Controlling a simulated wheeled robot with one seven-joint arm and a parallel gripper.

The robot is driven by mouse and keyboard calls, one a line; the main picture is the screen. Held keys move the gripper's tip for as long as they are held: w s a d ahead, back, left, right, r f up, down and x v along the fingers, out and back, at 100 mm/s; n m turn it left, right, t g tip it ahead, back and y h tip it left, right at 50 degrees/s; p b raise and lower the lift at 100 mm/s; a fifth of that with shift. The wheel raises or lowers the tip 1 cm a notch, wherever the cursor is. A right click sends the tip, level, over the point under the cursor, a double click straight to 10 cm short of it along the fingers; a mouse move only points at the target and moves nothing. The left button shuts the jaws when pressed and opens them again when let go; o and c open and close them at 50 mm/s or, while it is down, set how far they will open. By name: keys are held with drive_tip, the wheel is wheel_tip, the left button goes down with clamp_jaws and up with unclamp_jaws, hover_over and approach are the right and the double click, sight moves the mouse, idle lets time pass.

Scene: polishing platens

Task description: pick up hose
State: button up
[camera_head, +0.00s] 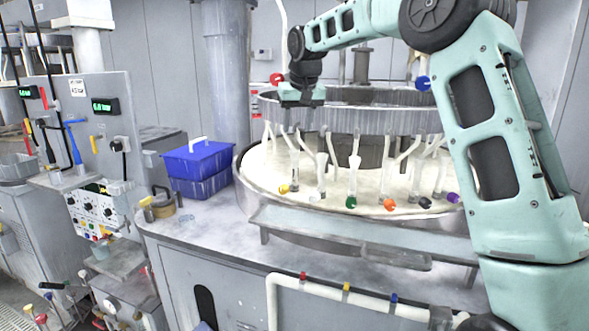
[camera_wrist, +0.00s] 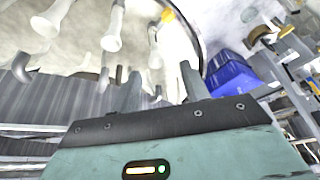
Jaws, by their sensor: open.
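Several pale hoses hang from the metal ring over the round white platen (camera_head: 255,172). One hose (camera_head: 355,165) hangs near the front, and coloured ends lie below along the platen. My gripper (camera_head: 302,102) is at the ring's upper left rim, above the hoses; its fingers are hard to make out there. In the wrist view my gripper (camera_wrist: 160,82) is open, with two grey fingers apart and no hose seen between them. Pale flared hoses (camera_wrist: 113,28) show beyond the fingers, apart from them. I cannot tell which hose is meant.
The metal ring (camera_head: 350,120) is close beside my gripper. A blue box (camera_head: 198,160) stands on the bench at left; it also shows in the wrist view (camera_wrist: 232,76). A flat shelf (camera_head: 350,232) runs before the platen. A control panel (camera_head: 95,125) stands far left.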

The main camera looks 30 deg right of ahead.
drive_tip(key=d, duration=0.2)
drive_tip(key=p, duration=0.4)
approach(296, 161)
drive_tip(key=x, duration=0.6)
drive_tip(key=shift+f, duration=0.4)
drive_tip(key=shift+p+x, duration=1.25)
drive_tip(key=shift+x, duration=1.5)
drive_tip(key=shift+w, duration=0.2)
clamp_jaws()
